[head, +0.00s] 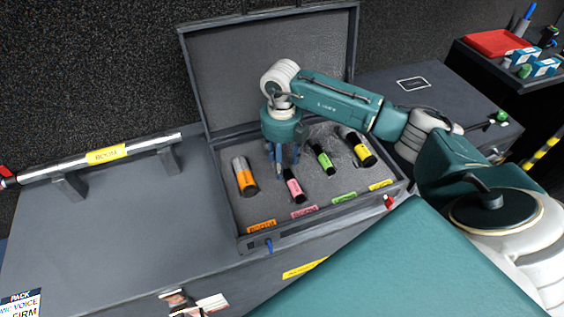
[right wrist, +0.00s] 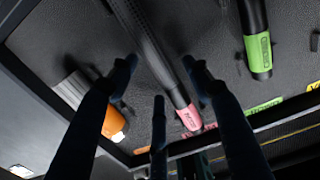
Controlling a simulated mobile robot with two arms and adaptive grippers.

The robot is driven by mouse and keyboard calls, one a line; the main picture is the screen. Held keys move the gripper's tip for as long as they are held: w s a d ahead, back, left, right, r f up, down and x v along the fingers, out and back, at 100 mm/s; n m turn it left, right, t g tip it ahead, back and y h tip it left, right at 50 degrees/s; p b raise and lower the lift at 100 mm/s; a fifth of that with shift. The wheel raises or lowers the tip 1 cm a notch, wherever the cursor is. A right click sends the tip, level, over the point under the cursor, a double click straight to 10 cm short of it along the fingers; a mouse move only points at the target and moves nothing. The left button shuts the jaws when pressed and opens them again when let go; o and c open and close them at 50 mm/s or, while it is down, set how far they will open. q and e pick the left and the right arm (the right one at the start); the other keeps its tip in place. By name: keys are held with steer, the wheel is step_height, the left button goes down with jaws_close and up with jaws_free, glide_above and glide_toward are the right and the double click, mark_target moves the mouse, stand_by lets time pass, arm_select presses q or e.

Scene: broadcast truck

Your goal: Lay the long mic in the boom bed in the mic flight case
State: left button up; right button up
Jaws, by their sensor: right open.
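The mic flight case (head: 228,190) stands open on the counter, its lid (head: 272,65) raised at the back. A long dark mic with a pink end band lies in its grey foam; the band shows in the head view (head: 293,187) and the right wrist view (right wrist: 188,115). A pink label (head: 304,211) sits on the front edge in line with it. My right gripper (head: 282,165) is open, its fingers just above this mic and apart from it as far as I can see. The gripper hides the mic's rear part in the head view. My left gripper is out of view.
Orange (head: 244,176), green (head: 320,157) and yellow (head: 357,147) banded mics lie in the case. A red tray (head: 494,43) stands at back right.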

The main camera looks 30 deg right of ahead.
step_height(320, 180, up, 11)
steer(key=b, duration=0.2)
steer(key=shift+r, duration=0.2)
steer(key=shift+f, duration=0.1)
stand_by(0.3)
